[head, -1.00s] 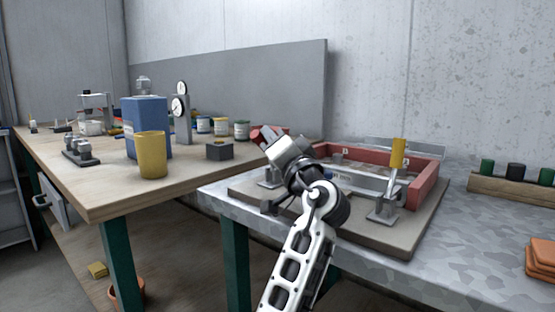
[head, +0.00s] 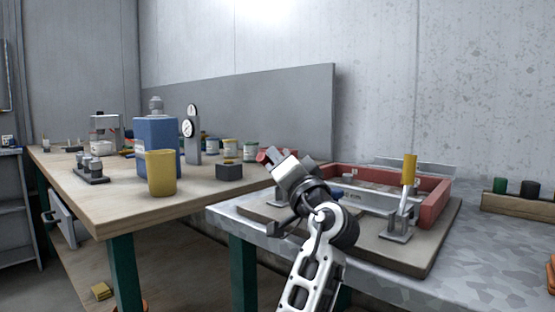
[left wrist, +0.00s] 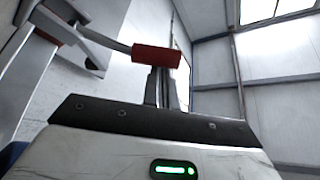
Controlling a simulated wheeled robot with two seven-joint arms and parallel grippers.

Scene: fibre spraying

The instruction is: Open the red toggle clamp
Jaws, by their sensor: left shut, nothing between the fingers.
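The red toggle clamp shows by its red handle (head: 264,157), at the left end of the red-framed fixture (head: 436,203) in the head view. My left arm hides much of the clamp's body. In the left wrist view the red handle (left wrist: 156,53) lies crosswise at the fingertips, on a metal lever running up to the left. My left gripper (head: 276,165) is shut and empty close beside the handle; its fingers also show in the left wrist view (left wrist: 160,85). I cannot tell whether they touch the handle. My right gripper is out of view.
A yellow-handled clamp (head: 408,170) stands upright at the fixture's right front. A wooden table (head: 115,198) at the left carries a blue container (head: 158,138), a yellow cup (head: 160,173) and gauges. The metal table (head: 335,268) is bare in front of the fixture.

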